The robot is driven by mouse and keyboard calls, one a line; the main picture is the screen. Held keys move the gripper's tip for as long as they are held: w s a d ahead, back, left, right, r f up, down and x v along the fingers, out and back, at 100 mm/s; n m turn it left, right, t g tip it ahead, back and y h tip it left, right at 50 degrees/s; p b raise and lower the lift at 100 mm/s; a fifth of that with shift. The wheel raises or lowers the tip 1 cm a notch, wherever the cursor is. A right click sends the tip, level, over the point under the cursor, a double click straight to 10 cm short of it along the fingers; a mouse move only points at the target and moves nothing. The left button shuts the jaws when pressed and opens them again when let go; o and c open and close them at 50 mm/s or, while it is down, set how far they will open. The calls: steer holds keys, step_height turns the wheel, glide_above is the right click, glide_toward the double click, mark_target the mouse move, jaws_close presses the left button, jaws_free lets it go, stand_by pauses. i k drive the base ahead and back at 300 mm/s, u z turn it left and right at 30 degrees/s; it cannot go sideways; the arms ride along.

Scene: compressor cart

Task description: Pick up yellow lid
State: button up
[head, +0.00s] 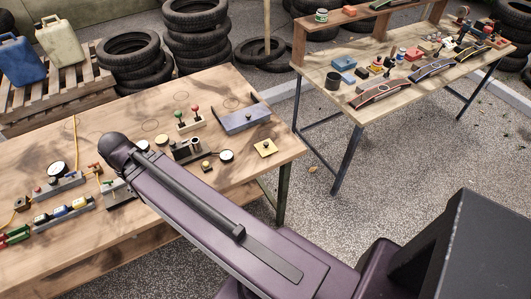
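A flat square yellow lid (265,148) with a small dark knob on top lies near the right edge of the nearer wooden table (100,125). Nothing covers it. My purple arm reaches from the lower right over the table towards the left, passing in front of and to the left of the lid. My gripper is not visible; the arm's far end shows only a dark rounded joint. I cannot tell from this view whether it holds anything.
A blue-grey block with a knob (243,119) lies behind the lid. Red and green levers (189,118), a gauge (226,156) and a small dark-and-yellow block (206,166) stand to its left. A second table (435,75) with tools stands at the right, across a gap.

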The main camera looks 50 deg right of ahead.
mark_target(267, 147)
steer(key=k, duration=2.15)
steer(key=z, duration=0.75)
steer(key=i, duration=1.05)
steer(key=z, duration=0.05)
